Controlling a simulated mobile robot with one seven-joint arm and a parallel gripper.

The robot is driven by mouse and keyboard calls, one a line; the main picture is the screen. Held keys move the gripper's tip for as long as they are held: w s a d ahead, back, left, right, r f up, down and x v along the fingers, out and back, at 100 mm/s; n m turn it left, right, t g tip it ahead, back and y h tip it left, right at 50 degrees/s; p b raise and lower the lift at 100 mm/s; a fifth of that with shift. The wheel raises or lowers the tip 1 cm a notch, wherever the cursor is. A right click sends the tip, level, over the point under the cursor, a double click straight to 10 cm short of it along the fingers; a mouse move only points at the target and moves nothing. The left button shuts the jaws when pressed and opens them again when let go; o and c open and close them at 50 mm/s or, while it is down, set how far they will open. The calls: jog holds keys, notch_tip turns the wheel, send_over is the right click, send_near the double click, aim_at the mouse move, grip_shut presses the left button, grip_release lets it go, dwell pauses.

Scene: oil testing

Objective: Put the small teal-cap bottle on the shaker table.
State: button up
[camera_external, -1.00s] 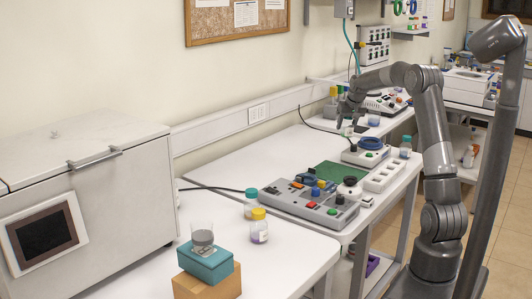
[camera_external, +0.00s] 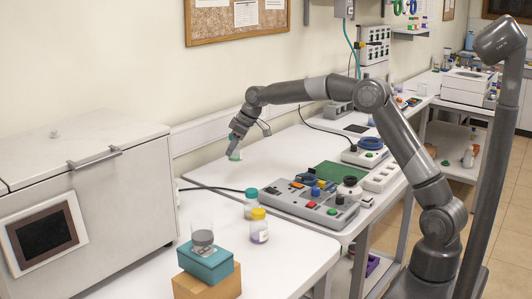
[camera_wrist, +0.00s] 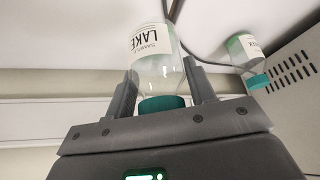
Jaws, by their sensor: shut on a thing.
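In the wrist view a clear bottle (camera_wrist: 160,72) with a teal cap (camera_wrist: 162,104) and a white label reading "SAMPLE LAKE" stands between my fingers. My gripper (camera_wrist: 161,68) is shut on it. In the external view my gripper (camera_external: 236,151) is over the white bench near the wall, with the teal cap just visible at its fingertips. A second teal-cap bottle (camera_external: 250,204) stands on the bench; a teal-cap bottle (camera_wrist: 250,62) also shows at right in the wrist view. I cannot tell which device is the shaker table.
A yellow-cap bottle (camera_external: 260,227) stands beside the second teal-cap bottle. A grey control panel (camera_external: 300,207) is to their right. A beaker (camera_external: 202,240) sits on a teal box (camera_external: 206,262) in front. A white cabinet (camera_external: 85,200) stands at left. The bench around my gripper is clear.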

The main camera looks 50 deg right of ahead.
jog(key=shift+n, duration=0.8)
jog(key=w+a+f, duration=0.1)
jog(key=a+f, duration=0.1)
jog(key=a, duration=0.4)
jog(key=w+a+f, duration=0.1)
jog(key=a+f, duration=0.1)
jog(key=a, duration=0.4)
jog(key=w+a+f, duration=0.1)
jog(key=a+f, duration=0.2)
jog(key=a, duration=0.3)
jog(key=shift+f+y, duration=0.3)
jog(key=shift+f, duration=1.65)
jog(key=shift+f, duration=0.15)
jog(key=o, duration=1.1)
